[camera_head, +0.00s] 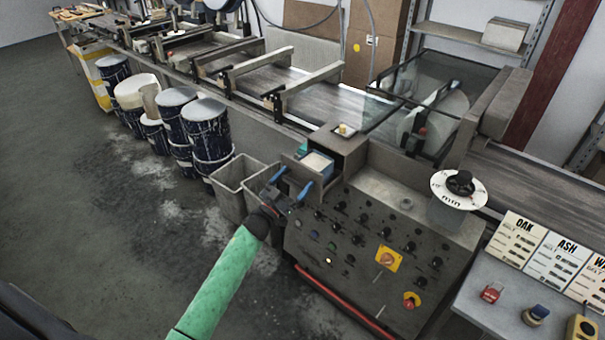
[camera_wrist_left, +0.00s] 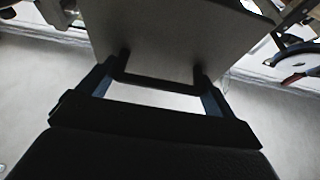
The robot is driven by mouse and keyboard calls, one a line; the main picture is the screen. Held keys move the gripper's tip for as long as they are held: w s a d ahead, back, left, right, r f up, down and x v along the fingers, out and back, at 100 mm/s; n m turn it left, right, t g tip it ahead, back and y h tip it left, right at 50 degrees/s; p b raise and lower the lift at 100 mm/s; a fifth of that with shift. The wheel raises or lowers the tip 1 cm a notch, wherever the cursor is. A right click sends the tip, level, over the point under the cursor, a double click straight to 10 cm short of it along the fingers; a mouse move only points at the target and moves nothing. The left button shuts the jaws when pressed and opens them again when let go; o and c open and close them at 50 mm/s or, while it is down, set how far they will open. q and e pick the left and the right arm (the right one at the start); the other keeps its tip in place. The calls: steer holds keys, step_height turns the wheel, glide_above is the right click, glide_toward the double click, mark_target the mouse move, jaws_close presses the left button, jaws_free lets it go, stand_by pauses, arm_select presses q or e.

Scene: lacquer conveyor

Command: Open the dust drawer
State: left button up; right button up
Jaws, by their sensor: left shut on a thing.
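The dust drawer (camera_head: 297,167) is a small grey box at the left end of the control cabinet. It sticks out from the cabinet, and pale bluish-white material shows through its open top. In the left wrist view its grey front panel (camera_wrist_left: 165,35) fills the top middle, with a dark bar handle (camera_wrist_left: 160,80) across it. My left gripper (camera_head: 292,182) is at the drawer front, its blue fingers on either side of the handle. It is shut on the handle. The contact itself is partly hidden in the head view. My right gripper is not in view.
Grey open bins (camera_head: 238,170) stand on the floor just left of the drawer. Several dark blue drums (camera_head: 207,135) stand beyond them. The control cabinet (camera_head: 340,245) with knobs and a red rail (camera_head: 345,302) lies to the right. The floor (camera_head: 110,210) at left is clear.

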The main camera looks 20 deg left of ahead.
arm_select(q)
steer(key=shift+s+a, duration=0.15)
steer(key=shift+s, duration=0.1)
steer(key=o, duration=1.1)
steer(key=shift+b+v, duration=1.8)
steer(key=shift+v, duration=2.15)
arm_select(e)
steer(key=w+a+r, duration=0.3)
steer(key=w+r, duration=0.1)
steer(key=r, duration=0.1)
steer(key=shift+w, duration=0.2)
arm_select(q)
steer(key=shift+f, duration=0.1)
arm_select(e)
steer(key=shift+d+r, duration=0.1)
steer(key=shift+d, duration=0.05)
